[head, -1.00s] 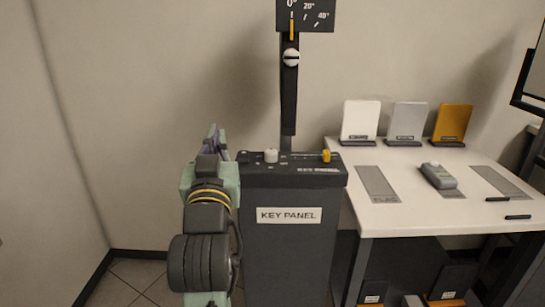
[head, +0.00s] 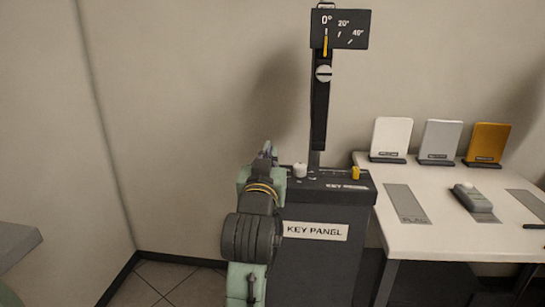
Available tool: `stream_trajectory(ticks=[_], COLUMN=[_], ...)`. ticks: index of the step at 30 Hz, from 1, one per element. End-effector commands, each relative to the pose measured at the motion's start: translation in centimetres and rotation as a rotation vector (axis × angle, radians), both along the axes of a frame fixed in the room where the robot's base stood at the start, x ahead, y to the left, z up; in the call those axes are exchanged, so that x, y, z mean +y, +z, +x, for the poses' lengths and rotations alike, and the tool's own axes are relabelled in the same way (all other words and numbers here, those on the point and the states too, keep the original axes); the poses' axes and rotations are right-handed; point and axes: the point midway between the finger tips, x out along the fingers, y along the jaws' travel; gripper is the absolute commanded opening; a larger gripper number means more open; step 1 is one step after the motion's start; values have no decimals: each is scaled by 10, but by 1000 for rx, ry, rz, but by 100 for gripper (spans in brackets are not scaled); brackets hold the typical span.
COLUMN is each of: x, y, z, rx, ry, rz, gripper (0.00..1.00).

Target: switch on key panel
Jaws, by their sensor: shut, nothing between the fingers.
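The key panel (head: 318,262) is a dark pedestal with a white "KEY PANEL" label on its front. On its top are a white round knob (head: 300,170) at the left and a small yellow control (head: 356,173) at the right end of a slot. A dark post behind it carries a white round fitting (head: 323,73) and a sign (head: 352,29) marked 0°, 20° and 40°; a yellow pointer (head: 325,46) stands at 0°. My gripper (head: 267,151) is at the far end of my arm, left of the panel top, mostly hidden by the arm. It appears shut and empty.
A white table (head: 450,238) stands right of the panel. It holds white, grey and yellow upright plates at the back, grey strips, and a grey handheld device (head: 473,198). A grey surface edge (head: 15,243) shows at far left. Floor is clear left of the panel.

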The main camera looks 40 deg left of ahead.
Motion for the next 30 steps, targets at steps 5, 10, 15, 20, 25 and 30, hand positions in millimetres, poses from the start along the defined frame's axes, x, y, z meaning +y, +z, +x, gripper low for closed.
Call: stream_trajectory(ticks=[5, 10, 15, 20, 25, 30], x=[20, 25, 26, 26, 26, 27], y=[6, -21, -32, -34, -34, -30], z=[32, 38, 41, 42, 42, 44], rx=[1, 2, 0, 0, 0, 29], ry=[1, 2, 2, 2, 2, 1], rz=[0, -3, 1, 1, 1, -18], gripper=[0, 0, 0, 0, 0, 0])
